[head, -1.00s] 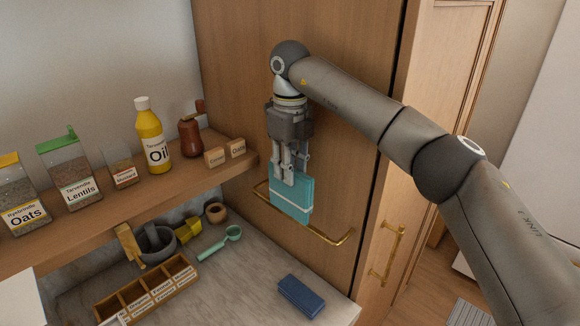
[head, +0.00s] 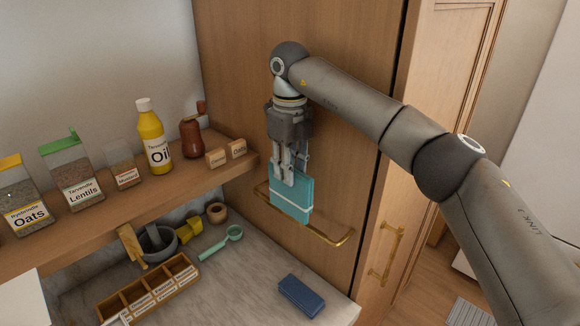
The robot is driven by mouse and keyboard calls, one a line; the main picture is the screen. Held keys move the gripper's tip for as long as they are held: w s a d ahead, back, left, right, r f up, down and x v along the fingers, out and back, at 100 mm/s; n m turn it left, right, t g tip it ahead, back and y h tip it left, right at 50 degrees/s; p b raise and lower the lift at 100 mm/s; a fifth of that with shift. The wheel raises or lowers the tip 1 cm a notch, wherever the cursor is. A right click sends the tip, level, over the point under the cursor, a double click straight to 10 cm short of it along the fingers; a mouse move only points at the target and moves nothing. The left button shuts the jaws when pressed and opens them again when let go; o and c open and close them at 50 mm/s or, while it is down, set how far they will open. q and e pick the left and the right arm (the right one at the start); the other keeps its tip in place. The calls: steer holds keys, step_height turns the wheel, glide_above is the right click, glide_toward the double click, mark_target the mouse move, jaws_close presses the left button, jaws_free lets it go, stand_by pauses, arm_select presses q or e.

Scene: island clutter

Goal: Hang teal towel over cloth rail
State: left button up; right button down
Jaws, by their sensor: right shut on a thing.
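The teal towel (head: 291,196) is a folded rectangle with a pale stripe near its lower edge. It hangs upright at the brass cloth rail (head: 326,237), which is fixed to the wooden panel. The towel covers part of the rail's left half; I cannot tell whether it rests on the rail or is only in front of it. My right gripper (head: 289,176) points down from above and is shut on the towel's top edge. My left gripper is not in view.
A wooden shelf (head: 122,196) at left holds jars, a yellow oil bottle (head: 153,138), a brown mill (head: 191,137) and small label blocks. The counter below has a divided wooden box (head: 150,289), a mortar (head: 160,243), a green scoop (head: 221,243) and a folded blue cloth (head: 301,296).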

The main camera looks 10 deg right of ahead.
mark_target(290, 204)
steer(key=shift+f+b, duration=3)
steer(key=shift+f, duration=2.25)
steer(key=c, duration=1.1)
jaws_free()
steer(key=shift+c, duration=0.2)
steer(key=shift+r, duration=0.1)
